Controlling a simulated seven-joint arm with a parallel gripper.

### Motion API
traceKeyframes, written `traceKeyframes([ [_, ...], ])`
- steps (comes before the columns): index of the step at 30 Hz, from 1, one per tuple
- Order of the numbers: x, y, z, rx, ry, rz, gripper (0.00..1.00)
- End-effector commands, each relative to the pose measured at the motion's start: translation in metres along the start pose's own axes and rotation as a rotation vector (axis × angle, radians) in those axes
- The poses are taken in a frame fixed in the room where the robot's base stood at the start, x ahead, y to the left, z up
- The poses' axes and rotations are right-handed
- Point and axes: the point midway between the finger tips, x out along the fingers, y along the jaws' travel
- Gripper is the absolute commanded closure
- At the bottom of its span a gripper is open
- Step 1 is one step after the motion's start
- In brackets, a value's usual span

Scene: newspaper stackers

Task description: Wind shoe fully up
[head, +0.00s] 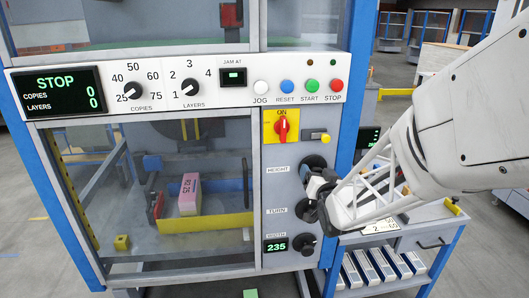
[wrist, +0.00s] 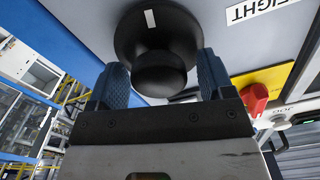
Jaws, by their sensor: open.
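The black HEIGHT knob (head: 314,163) is on the right column of the machine's front panel, beside the HEIGHT label (head: 279,169). In the wrist view the knob (wrist: 158,50) has a wide round base with a white mark and a smaller round grip. My gripper (head: 318,180) is at this knob and partly covers it in the head view. In the wrist view its two blue-grey fingers (wrist: 163,78) are open, one on each side of the round grip. I cannot tell whether they touch it. I cannot make out the shoe clearly behind the window.
Below are the TURN knob (head: 306,210) and the WIDTH knob (head: 307,244) with a display reading 235 (head: 276,246). A red rotary switch (head: 282,126) reads ON. A pink-topped stack (head: 189,194) lies behind glass. The main display (head: 57,92) reads STOP. A side table (head: 425,232) stands right.

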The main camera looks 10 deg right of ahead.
Motion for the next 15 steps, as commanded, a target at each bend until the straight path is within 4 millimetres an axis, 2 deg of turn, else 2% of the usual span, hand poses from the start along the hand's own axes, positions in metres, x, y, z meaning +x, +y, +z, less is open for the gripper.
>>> traceKeyframes([
  [1,-0.0001,0.0,0.0001,0.0,0.0,0.0,0.3],
  [9,-0.0001,0.0,0.0001,0.0,0.0,0.0,0.71],
  [15,-0.0002,0.0,0.0002,-0.007,0.0,0.0,0.73],
])
